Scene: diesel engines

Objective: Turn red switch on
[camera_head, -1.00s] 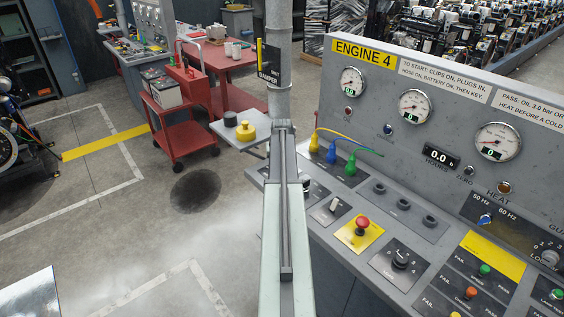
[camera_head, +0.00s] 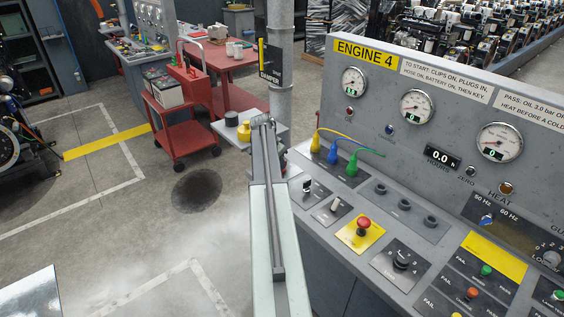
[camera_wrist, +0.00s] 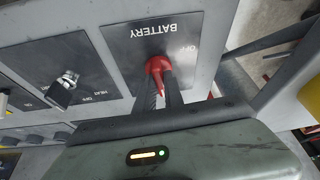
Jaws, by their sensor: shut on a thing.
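The red switch (camera_wrist: 157,68) is on a dark plate marked BATTERY (camera_wrist: 125,50), which appears upside down in the wrist view. My gripper (camera_wrist: 162,88) has its two dark fingers closed around the red switch's handle. The handle points toward the gripper body and slightly right in that view. In the head view my arm covers the area of this switch, and the gripper is hidden.
A key-like switch on a HEAT plate (camera_wrist: 67,80) sits beside the battery plate. The ENGINE 4 console (camera_head: 385,90) carries gauges, a red mushroom button (camera_head: 363,225) and other knobs. A small shelf with a yellow knob (camera_head: 244,131) stands by the grey post (camera_head: 281,70).

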